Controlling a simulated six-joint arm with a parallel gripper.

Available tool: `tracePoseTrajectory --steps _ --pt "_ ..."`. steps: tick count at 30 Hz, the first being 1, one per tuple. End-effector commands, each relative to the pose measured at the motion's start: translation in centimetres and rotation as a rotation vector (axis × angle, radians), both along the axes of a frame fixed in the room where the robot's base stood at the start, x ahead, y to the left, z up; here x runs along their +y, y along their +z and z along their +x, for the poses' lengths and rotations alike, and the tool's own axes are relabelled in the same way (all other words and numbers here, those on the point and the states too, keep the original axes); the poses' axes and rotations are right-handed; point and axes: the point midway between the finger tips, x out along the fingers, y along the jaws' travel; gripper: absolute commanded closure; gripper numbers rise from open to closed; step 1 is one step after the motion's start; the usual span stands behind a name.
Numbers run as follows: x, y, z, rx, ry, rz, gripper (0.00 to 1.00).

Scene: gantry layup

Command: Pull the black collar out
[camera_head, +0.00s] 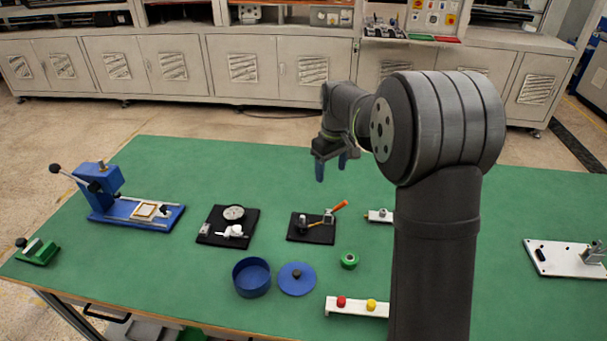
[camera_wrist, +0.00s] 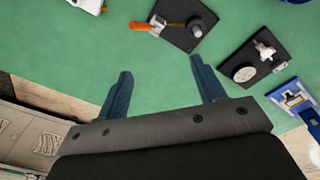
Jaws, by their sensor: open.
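A small dark round piece (camera_head: 302,221), which may be the black collar, sits on a black base plate (camera_head: 318,238) at the middle of the table. Dark on dark, its shape is hard to make out. A metal block (camera_head: 328,215) and an orange-handled bar (camera_head: 340,208) are on the same plate. In the wrist view the dark piece (camera_wrist: 196,31) is near the plate's lower corner, beyond the right fingertip. My gripper (camera_head: 331,168) is open and empty above the table, behind the plate; its blue fingers also show in the wrist view (camera_wrist: 160,68).
A dial fixture (camera_head: 234,213) and blue press (camera_head: 105,180) stand left. A blue cup (camera_head: 251,278), blue lid (camera_head: 297,280), green ring (camera_head: 349,260) and white rail (camera_head: 340,308) are in front. A white plate with a dark peg (camera_head: 541,254) is far right.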

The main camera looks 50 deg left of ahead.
Motion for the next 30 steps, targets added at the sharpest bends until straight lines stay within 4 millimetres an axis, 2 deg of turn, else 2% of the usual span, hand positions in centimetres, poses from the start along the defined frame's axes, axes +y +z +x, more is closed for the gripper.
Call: tracePoseTrajectory --steps 1,3,6,8,14,30 --pt "1.2 -0.5 -2.3 0.009 0.051 -0.021 0.37" --pt "2.3 -0.7 -4.4 0.017 0.102 -0.041 0.37" --pt "3.1 -1.1 -6.4 0.024 0.145 -0.062 0.37" --pt "3.3 -1.2 -7.0 0.027 0.159 -0.069 0.37" --pt "3.4 -2.8 -7.2 0.030 0.165 -0.074 0.37" --pt "3.3 -13.4 -7.2 0.029 0.163 -0.073 0.37"
